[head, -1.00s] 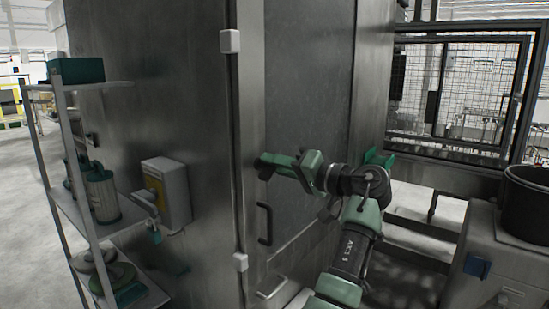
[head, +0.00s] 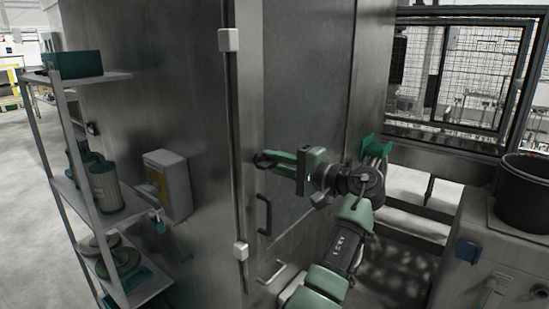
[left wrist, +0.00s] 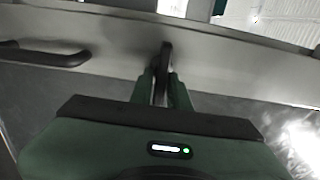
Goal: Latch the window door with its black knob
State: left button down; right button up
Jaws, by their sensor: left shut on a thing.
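The window door (head: 305,95) is a tall grey panel in the metal housing, seen upright in the head view. It has a black bar handle (head: 264,213), which also shows in the left wrist view (left wrist: 45,55). My left gripper (head: 264,160) is at the door's left edge, above the handle. In the left wrist view its green fingers are shut on the black knob (left wrist: 165,58), a narrow black piece standing against the grey door frame. The fingers hide the knob in the head view. I cannot tell whether the door is fully flush. My right gripper is not recognisable.
A shelf rack (head: 62,190) with filters and boxes stands at the left. A grey box (head: 168,185) is fixed to the housing wall. A black bucket (head: 525,192) sits on a machine at the right. A mesh-windowed frame (head: 465,75) stands behind.

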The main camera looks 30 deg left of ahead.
aim_at(278, 163)
pick_arm(q)
jog(key=shift+r, duration=0.15)
jog(key=c, duration=1.6)
grip_release()
jog(key=shift+o, duration=0.6)
jog(key=shift+a, duration=0.2)
jog(key=d+b, duration=0.1)
jog(key=d, duration=0.1)
jog(key=d+b, duration=0.1)
jog(key=d, duration=0.1)
jog(key=d+b, duration=0.1)
jog(key=d, duration=0.2)
jog(key=shift+s+f, duration=0.2)
jog(key=shift+f, duration=0.05)
jog(key=shift+s+d+r, duration=0.1)
jog(key=shift+d, duration=0.25)
